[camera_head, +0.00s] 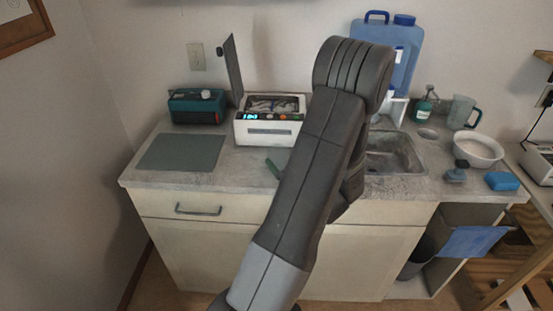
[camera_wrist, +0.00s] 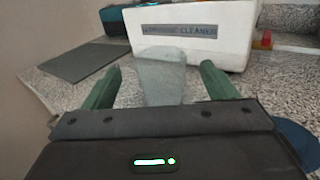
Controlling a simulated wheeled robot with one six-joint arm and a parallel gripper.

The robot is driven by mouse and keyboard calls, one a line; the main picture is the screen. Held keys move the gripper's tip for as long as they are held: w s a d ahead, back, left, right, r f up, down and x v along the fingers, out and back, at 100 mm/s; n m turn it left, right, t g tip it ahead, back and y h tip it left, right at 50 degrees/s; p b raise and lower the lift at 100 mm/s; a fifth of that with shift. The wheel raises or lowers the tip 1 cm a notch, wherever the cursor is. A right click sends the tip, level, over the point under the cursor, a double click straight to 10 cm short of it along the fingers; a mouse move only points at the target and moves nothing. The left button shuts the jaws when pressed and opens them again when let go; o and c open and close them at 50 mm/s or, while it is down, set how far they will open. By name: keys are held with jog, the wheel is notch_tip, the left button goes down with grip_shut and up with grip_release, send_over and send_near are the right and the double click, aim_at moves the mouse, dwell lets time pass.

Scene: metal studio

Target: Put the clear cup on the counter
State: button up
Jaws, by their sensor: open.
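The clear cup (camera_wrist: 163,75) is translucent and shows in the wrist view between the two green fingers of my gripper (camera_wrist: 160,80). It looks upright on the speckled grey counter (camera_head: 236,171), with visible gaps between it and both fingers. Its lower part is hidden by my gripper body. My gripper is open. In the head view, a green finger of my gripper (camera_head: 273,168) shows low over the counter beside my arm, and the cup is hidden behind my arm.
A white ultrasonic cleaner (camera_head: 268,131) with its lid raised stands just behind the cup. A grey mat (camera_head: 181,152) and a teal box (camera_head: 197,107) are at left. A sink (camera_head: 391,151), white bowl (camera_head: 478,149), pitcher (camera_head: 462,112) and blue sponge (camera_head: 502,181) are at right.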

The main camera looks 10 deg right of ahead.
aim_at(281, 158)
jog(key=p+x, duration=0.1)
jog(key=x, duration=0.4)
jog(key=shift+a+f+p, duration=0.15)
jog(key=shift+p, duration=0.15)
jog(key=shift+s, duration=0.1)
jog(key=c, duration=1.1)
